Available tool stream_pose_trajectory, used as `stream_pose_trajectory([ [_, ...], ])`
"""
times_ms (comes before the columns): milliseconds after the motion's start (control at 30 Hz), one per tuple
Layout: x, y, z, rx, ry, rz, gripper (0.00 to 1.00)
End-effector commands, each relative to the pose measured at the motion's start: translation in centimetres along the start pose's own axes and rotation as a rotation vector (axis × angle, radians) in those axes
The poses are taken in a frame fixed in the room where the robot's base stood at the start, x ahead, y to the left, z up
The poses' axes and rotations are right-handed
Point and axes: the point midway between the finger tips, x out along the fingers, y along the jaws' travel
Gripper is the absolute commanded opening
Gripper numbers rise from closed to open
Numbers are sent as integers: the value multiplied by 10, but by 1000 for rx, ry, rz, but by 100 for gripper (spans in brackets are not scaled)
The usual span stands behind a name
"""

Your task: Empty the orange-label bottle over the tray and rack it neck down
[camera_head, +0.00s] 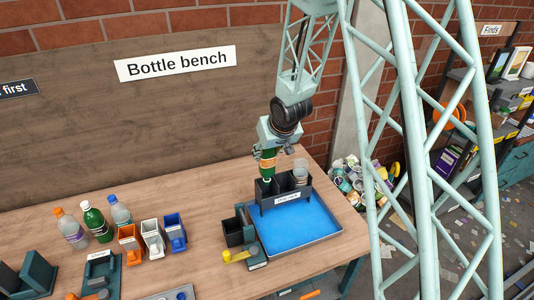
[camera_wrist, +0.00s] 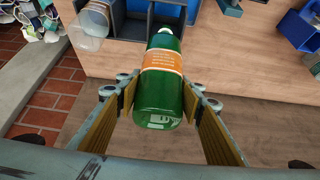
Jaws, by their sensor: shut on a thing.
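My gripper (camera_head: 266,158) is shut on the green bottle (camera_head: 267,170) with the orange label, which also shows in the wrist view (camera_wrist: 162,105). The wrist view shows its orange label (camera_wrist: 163,62) between the fingers and its base towards the camera. The bottle is neck down, its pale neck (camera_wrist: 168,32) at the left part of the dark rack (camera_head: 287,206). I cannot tell whether the neck is inside a slot or just above it. The blue tray (camera_head: 300,232) lies in front of the rack. A clear container (camera_wrist: 92,25) stands in the rack beside the bottle.
Several bottles (camera_head: 97,223) stand at the left of the bench, beside orange, white and blue bins (camera_head: 131,245). A dark fixture with a yellow handle (camera_head: 238,256) sits left of the tray. A heap of containers (camera_head: 360,185) lies beyond the bench's right edge.

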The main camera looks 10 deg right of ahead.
Motion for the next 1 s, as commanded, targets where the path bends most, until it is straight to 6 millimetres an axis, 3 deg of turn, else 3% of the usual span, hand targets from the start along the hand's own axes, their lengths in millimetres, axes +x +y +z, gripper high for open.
stream_pose_trajectory([
  [1000,54,0,34,0,0,0,27],
])
